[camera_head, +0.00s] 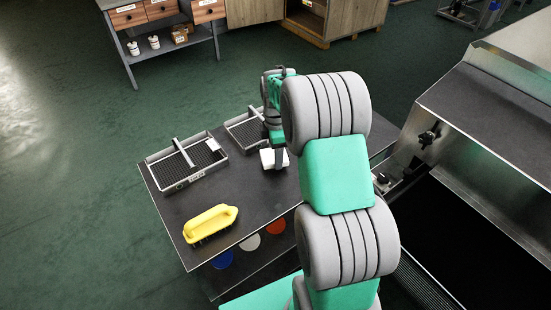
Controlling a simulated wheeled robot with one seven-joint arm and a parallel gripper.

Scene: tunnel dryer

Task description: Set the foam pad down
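The white foam pad (267,160) is at the dark table's (228,188) right half, at my gripper (278,160). One dark finger shows in front of the pad, with white on both sides of it. The other finger is hidden, so I cannot tell whether the gripper is closed on the pad. I also cannot tell whether the pad touches the table or is slightly above it.
Two grey divided trays stand at the table's back, one left (186,163) and one (240,129) near my gripper. A yellow-handled brush (210,224) lies near the front. The table's middle is clear. A metal machine (490,120) stands at right.

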